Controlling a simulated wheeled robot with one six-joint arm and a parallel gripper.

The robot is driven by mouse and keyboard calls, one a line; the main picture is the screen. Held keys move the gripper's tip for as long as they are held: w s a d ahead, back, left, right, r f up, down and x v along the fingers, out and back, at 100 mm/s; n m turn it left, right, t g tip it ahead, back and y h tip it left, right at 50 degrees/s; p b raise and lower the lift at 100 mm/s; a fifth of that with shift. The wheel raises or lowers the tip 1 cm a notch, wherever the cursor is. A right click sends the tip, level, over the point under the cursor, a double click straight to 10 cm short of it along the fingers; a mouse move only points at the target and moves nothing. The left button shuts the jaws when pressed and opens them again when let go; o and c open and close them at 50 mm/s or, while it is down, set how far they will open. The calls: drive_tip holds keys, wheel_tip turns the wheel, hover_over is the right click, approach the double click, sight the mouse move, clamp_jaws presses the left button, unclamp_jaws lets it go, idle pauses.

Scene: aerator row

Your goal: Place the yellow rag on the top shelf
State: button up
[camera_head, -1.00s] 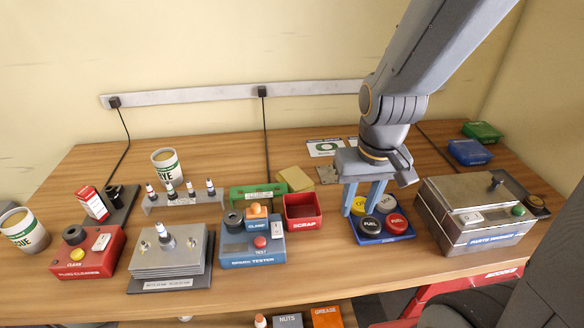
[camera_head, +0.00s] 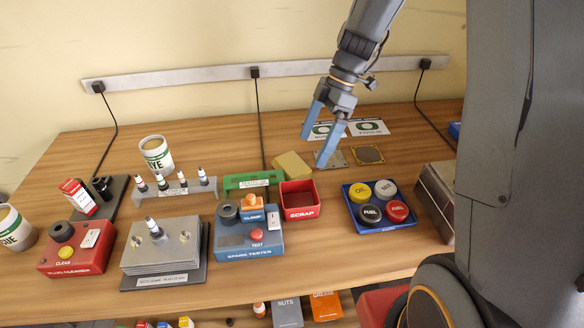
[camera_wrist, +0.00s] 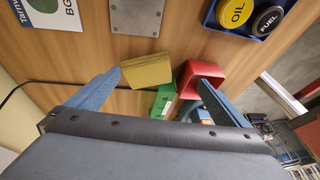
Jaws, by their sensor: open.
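The yellow rag (camera_head: 291,166) is a folded, dull yellow block on the wooden bench, behind the red scrap bin (camera_head: 299,200). In the wrist view the rag (camera_wrist: 147,71) lies between my two spread fingers, beyond their tips. My gripper (camera_head: 315,148) is open and empty, pointing down a little to the right of the rag and apart from it. In the wrist view my gripper's blue fingers (camera_wrist: 157,80) frame the rag and the green block. No top shelf can be made out for sure; bins (camera_head: 287,313) stand on a level below the bench top.
The blue tray of caps (camera_head: 380,205) and a metal box (camera_head: 437,200) stand to the right. The green block (camera_head: 250,181), spark tester (camera_head: 249,232) and plug rack (camera_head: 176,190) are to the left. Flat cards (camera_head: 368,128) lie behind.

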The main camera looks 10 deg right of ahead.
sight(294, 163)
drive_tip(key=a+f+n+p, duration=0.1)
drive_tip(key=f, duration=0.1)
drive_tip(key=a+f+n+p, duration=0.1)
drive_tip(key=a+f, duration=0.1)
drive_tip(key=w+a+f+n+y+p, duration=0.1)
drive_tip(key=f+n, duration=0.1)
drive_tip(key=shift+a+p, duration=0.3)
drive_tip(key=shift+p, duration=0.1)
drive_tip(key=shift+a+f, duration=0.1)
drive_tip(key=shift+f, duration=0.25)
drive_tip(key=c, duration=1.1)
